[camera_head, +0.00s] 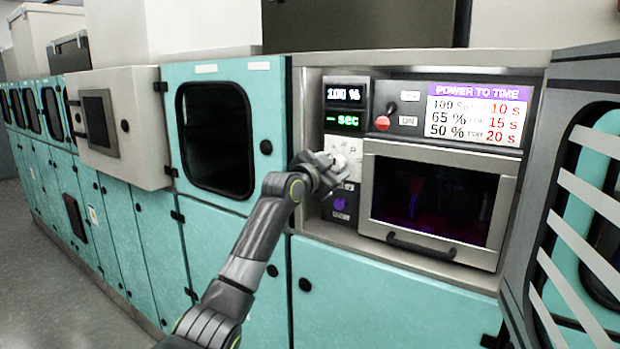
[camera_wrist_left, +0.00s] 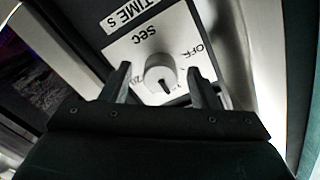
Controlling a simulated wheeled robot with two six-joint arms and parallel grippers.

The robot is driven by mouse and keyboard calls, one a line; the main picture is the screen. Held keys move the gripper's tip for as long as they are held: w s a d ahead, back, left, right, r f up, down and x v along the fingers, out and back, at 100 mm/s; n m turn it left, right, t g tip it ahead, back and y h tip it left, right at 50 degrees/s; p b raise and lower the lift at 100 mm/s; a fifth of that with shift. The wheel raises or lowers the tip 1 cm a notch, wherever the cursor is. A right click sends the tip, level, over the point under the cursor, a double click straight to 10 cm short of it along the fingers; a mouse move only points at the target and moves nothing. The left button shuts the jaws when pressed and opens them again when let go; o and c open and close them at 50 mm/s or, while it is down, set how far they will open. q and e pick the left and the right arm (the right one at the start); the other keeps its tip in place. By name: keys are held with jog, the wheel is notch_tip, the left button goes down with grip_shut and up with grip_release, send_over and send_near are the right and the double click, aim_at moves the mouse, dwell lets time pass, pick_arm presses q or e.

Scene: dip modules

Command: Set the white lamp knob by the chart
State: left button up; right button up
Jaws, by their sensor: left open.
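A white knob (camera_wrist_left: 160,72) sits on a white dial plate marked SEC, OFF and 20 in the left wrist view; its dark pointer mark faces the bottom of that picture. My left gripper (camera_wrist_left: 158,68) is open, its two fingers on either side of the knob; contact cannot be told. In the head view my left gripper (camera_head: 332,167) is in front of the white dial plate (camera_head: 343,146) and hides the knob. The chart (camera_head: 478,113) reads 100% 10 s, 65% 15 s, 50% 20 s. The upper display (camera_head: 345,94) reads 100 %; the green display (camera_head: 344,121) reads a dash and sec.
A purple knob (camera_head: 340,203) is below the dial plate. A red button (camera_head: 382,123) and a lever (camera_head: 390,108) are right of the displays. The dark-windowed chamber door (camera_head: 438,254) is shut. A striped panel (camera_head: 585,215) stands at the right.

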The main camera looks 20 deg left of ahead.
pick_arm(q)
jog(key=b+v, duration=0.3)
jog(key=v, duration=1.4)
jog(key=shift+b, duration=0.35)
jog(key=shift+w, duration=0.1)
